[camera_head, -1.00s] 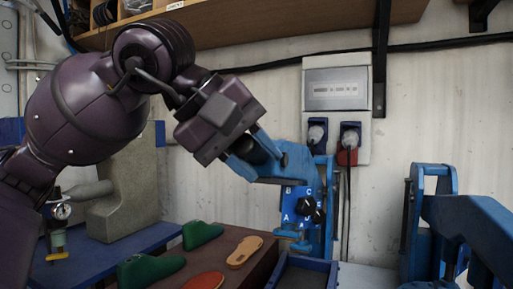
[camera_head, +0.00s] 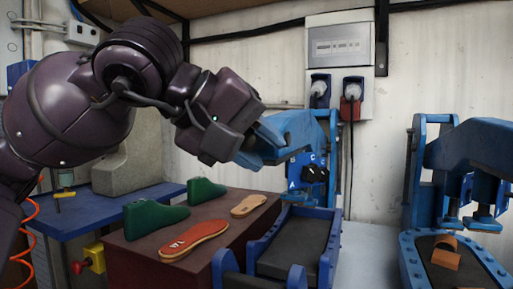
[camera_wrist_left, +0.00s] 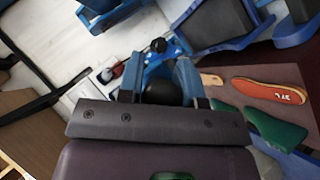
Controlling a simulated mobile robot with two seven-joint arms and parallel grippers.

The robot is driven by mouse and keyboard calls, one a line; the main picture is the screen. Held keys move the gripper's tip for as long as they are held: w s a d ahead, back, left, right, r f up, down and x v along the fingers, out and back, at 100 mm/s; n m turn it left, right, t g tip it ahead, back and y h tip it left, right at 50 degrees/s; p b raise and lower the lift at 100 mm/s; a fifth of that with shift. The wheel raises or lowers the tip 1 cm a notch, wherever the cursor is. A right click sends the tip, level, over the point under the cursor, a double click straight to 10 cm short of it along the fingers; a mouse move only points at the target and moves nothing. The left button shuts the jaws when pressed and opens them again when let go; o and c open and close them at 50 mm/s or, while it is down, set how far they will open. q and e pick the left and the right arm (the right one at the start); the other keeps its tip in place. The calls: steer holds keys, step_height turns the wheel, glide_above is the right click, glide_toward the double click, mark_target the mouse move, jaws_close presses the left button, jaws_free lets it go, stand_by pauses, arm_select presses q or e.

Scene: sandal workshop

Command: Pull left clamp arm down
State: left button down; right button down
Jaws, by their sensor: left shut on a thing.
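The left clamp (camera_head: 330,165) is a blue press with a black dial marked with letters on its front. Its blue arm (camera_head: 292,127) reaches left from the upright, above the tray. My left gripper (camera_head: 256,142) is at the free end of this arm and shut on it. In the left wrist view, a round black knob (camera_wrist_left: 160,93) lies between the two blue fingers of my gripper (camera_wrist_left: 159,80). The exact contact is partly hidden by my wrist. My right gripper is not in view.
A dark-bottomed blue tray (camera_head: 327,255) sits under the left clamp. The right clamp (camera_head: 470,150) stands apart at the right. An orange sole (camera_head: 195,240), a tan sole (camera_head: 248,205) and green lasts (camera_head: 155,218) lie on a brown block at left.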

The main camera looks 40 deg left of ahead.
arm_select(q)
steer(key=shift+d+f, duration=0.15)
steer(key=shift+f, duration=0.7)
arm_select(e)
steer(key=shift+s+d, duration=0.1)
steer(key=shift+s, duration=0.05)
arm_select(q)
steer(key=c, duration=0.9)
jaws_free()
steer(key=shift+s, duration=0.1)
steer(key=shift+a+r, duration=0.15)
steer(key=shift+a, duration=0.05)
steer(key=shift+r, duration=0.2)
steer(key=shift+s+r, duration=0.15)
steer(key=shift+s, duration=0.05)
steer(key=p+v, duration=0.2)
steer(key=v, duration=0.8)
steer(key=shift+s+p, duration=0.2)
steer(key=shift+p, duration=0.2)
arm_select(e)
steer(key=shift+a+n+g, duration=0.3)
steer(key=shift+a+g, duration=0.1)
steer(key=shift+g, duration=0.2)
